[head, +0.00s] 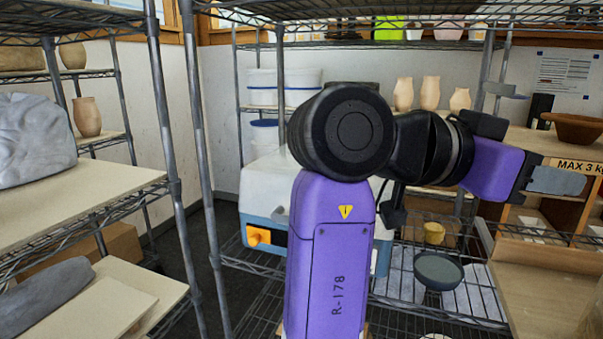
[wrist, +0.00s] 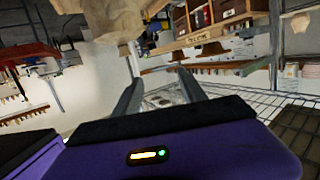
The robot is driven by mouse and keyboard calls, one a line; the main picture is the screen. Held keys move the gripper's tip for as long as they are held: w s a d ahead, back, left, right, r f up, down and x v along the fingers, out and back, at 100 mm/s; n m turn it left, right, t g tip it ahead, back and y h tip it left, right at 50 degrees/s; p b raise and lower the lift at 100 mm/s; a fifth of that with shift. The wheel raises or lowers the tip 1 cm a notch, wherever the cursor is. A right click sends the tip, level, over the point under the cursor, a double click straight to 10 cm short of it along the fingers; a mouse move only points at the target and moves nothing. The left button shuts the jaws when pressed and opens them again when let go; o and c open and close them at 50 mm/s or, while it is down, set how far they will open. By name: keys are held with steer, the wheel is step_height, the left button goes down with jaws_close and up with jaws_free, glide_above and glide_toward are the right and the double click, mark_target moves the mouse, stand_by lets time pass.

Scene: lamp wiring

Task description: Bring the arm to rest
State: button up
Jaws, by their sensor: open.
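My purple and black arm rises in the middle of the head view and bends to the right at a black joint. My gripper (head: 562,181) points to the right there, with its grey fingers level in front of the wooden shelving. In the wrist view my gripper (wrist: 160,76) shows two grey fingers spread apart with nothing between them. It is open and empty. Past the fingers the wrist view shows shelves and a wire rack, seen tilted. No lamp parts or wiring can be made out.
A wire rack on the left holds boards (head: 75,192) and a grey wrapped lump (head: 30,140). A rack behind my arm carries tan vases (head: 430,93), a white and blue machine (head: 262,205) and a dark bowl (head: 438,270). A brown bowl (head: 575,128) stands right, near my gripper.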

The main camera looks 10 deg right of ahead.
steer(key=w+a+f+n+t+p, duration=0.1)
steer(key=w+a+n+t, duration=0.2)
steer(key=w+n+t, duration=0.4)
steer(key=w+a+n+t, duration=0.3)
steer(key=w+n+t, duration=0.2)
steer(key=w+t, duration=0.25)
steer(key=s+a+f+n+t+y+p, duration=0.1)
steer(key=s+a+f+n+t+y, duration=0.1)
steer(key=a+f+n+t+y, duration=0.4)
steer(key=s+a+f+n+t+y+p, duration=0.1)
steer(key=s+a+f+n+t+y, duration=0.15)
steer(key=f+n+y, duration=0.4)
steer(key=s+f+m+g+y+p, duration=0.1)
steer(key=s+f+m+g, duration=0.1)
steer(key=s+f, duration=0.4)
steer(key=s+f+m+g+y+p, duration=0.1)
steer(key=s+f, duration=0.6)
steer(key=s, duration=1)
steer(key=s+f+m+g+y+p, duration=0.1)
steer(key=s+f, duration=0.5)
steer(key=s, duration=0.6)
steer(key=m+g+p, duration=0.1)
steer(key=m+g, duration=0.1)
steer(key=g, duration=0.1)
steer(key=shift+d+f, duration=0.15)
steer(key=shift+d, duration=0.15)
steer(key=shift+s, duration=0.1)
